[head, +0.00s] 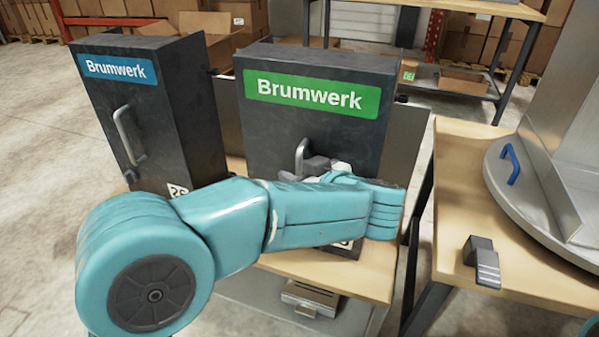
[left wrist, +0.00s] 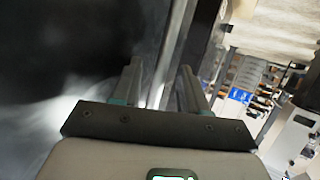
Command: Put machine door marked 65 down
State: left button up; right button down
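Two dark machines stand side by side in the head view. The left one (head: 150,75) has a blue Brumwerk sign and a grey upright handle (head: 128,135); a white number label (head: 178,190) is partly covered by my arm. The right one (head: 350,130) has a green Brumwerk sign; its number label (head: 343,245) is mostly hidden, so I cannot read 65 on either. My left gripper (head: 315,165) is at the right machine's handle (head: 301,150). In the left wrist view its fingers (left wrist: 160,85) stand apart, with a pale bar between them. My right gripper is out of view.
The machines stand on a wooden-topped bench (head: 350,275) with a lower shelf. A second table (head: 460,195) at the right bears a round grey base with a blue handle (head: 511,165) and a small grey block (head: 482,262). Shelves with boxes stand behind.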

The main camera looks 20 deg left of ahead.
pick_arm(q)
jog(key=shift+d+r, duration=0.2)
jog(key=shift+r, duration=0.05)
jog(key=p+v, duration=0.5)
jog(key=v, duration=0.6)
jog(key=shift+s, duration=0.35)
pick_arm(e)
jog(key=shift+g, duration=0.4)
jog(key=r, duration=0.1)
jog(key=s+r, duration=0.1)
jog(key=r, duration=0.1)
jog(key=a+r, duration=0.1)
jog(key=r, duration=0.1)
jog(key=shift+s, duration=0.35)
pick_arm(q)
jog(key=shift+d, duration=0.2)
